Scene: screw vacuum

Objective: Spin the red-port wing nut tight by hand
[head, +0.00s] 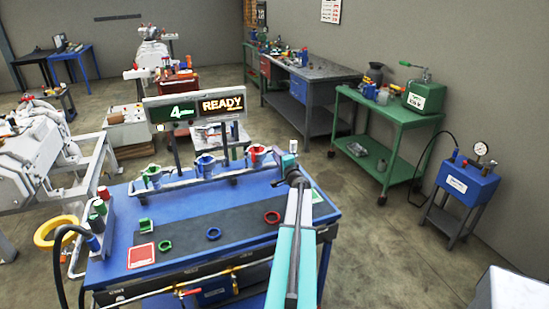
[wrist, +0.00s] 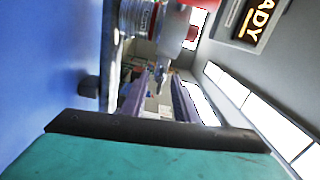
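The red port (head: 257,156) stands at the right end of a row of three ports along the back of the blue bench. My gripper (head: 281,168) is just right of it, at bench-back height. In the wrist view, my gripper's two fingers (wrist: 157,92) stand apart with a visible gap. A small grey metal piece (wrist: 162,74) shows between or just beyond the fingertips; I cannot tell if it is the wing nut or if the fingers touch it. A silver ribbed cylinder with a label (wrist: 138,18) and a red part (wrist: 192,33) lie just beyond.
The blue port (head: 205,166) and green port (head: 152,176) stand to the left. A sign reading READY (head: 222,104) rises behind the ports. A red ring (head: 272,217), a blue ring (head: 214,234) and green pieces (head: 145,226) lie on the dark bench mat (head: 190,228).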

